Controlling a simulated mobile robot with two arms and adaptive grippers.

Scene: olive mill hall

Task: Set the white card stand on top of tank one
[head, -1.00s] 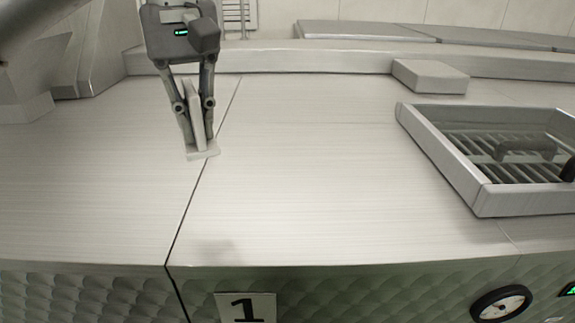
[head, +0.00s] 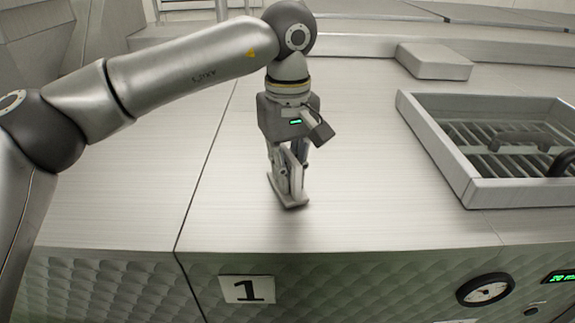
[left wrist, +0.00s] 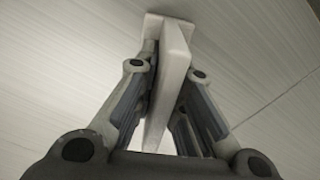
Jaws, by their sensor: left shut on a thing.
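My left gripper (head: 287,160) is shut on the white card stand (head: 290,195), a thin upright panel on a flat foot. The stand also shows between the fingers in the left wrist view (left wrist: 170,75). It is upright over the steel top of tank one (head: 350,200), right of the seam. I cannot tell whether its foot touches the top. The number plate "1" (head: 247,289) is on the quilted front below. My right gripper is not in view.
A framed grate opening (head: 465,160) with a handle lies to the right on the top. A low steel block (head: 433,60) sits at the back. A round gauge (head: 485,290) and a green display are on the front. The top between the stand and the grate is clear.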

